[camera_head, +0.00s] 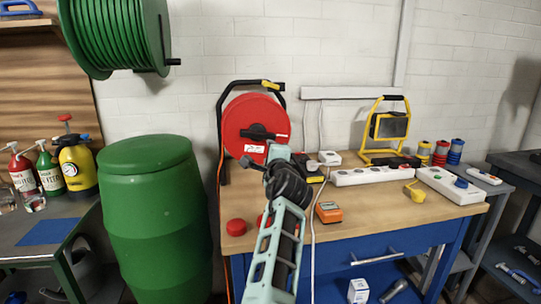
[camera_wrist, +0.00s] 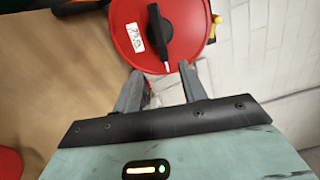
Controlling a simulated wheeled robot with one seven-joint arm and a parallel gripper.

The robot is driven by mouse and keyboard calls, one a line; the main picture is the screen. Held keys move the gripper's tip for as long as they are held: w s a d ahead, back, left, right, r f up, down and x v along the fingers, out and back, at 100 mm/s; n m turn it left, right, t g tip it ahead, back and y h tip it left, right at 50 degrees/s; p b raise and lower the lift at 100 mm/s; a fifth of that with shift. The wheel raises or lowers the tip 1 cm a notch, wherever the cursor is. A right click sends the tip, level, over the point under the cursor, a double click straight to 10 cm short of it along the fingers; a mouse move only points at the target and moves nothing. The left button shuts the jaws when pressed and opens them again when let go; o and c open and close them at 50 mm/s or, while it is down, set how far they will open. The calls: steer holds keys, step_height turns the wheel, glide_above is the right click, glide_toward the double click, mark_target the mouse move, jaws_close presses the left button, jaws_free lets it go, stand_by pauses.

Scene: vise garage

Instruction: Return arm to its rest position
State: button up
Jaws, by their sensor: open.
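My arm reaches up from the bottom of the head view over the front of the wooden workbench (camera_head: 400,216). My gripper (camera_wrist: 163,75) shows in the wrist view with its two grey fingers apart and nothing between them. Beyond the fingertips is a red cable reel (camera_wrist: 190,30) with a black handle and a white label. The same red reel (camera_head: 243,118) stands at the back left of the bench in the head view, behind my arm. In the head view the fingertips are hidden by my wrist.
A green barrel (camera_head: 155,215) stands left of the bench. A yellow work lamp (camera_head: 388,130), white power strips (camera_head: 360,177) and an orange meter (camera_head: 328,212) are on the bench. A red round cap (camera_head: 236,227) lies near its front left. A green hose reel (camera_head: 115,35) hangs above.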

steer(key=w+d+m+g+h+p, duration=0.15)
steer(key=d+m+h, duration=0.35)
steer(key=d+m, duration=0.7)
steer(key=w+d+m+h, duration=0.2)
steer(key=d+m+h, duration=0.35)
steer(key=d, duration=1.15)
steer(key=s+d+f+m+g+h, duration=0.2)
steer(key=s+d+f+m+g, duration=0.6)
steer(key=s+d+f+m, duration=0.45)
steer(key=s+a+f+m+g+y+p, duration=0.1)
steer(key=s+a+f+m+g+y, duration=0.15)
steer(key=s+a+m, duration=0.4)
steer(key=s+a+f+m+g+y+p, duration=0.1)
steer(key=s+a+f+m+g+y, duration=0.15)
steer(key=s+a+m, duration=0.45)
steer(key=s+a+r+m+g+y, duration=0.1)
steer(key=s+a+r, duration=0.2)
steer(key=s+r, duration=0.2)
steer(key=s+a+r+m+g+y+p, duration=0.1)
steer(key=s+a+r, duration=0.2)
steer(key=s, duration=0.9)
steer(key=s+a+r+m+g+y, duration=0.1)
steer(key=s+a+r, duration=0.2)
steer(key=s+r, duration=0.5)
steer(key=shift+s+a+r+m+y+p, duration=0.15)
steer(key=shift+s+a+m+y+p, duration=0.05)
steer(key=shift+s+m+y+p, duration=0.15)
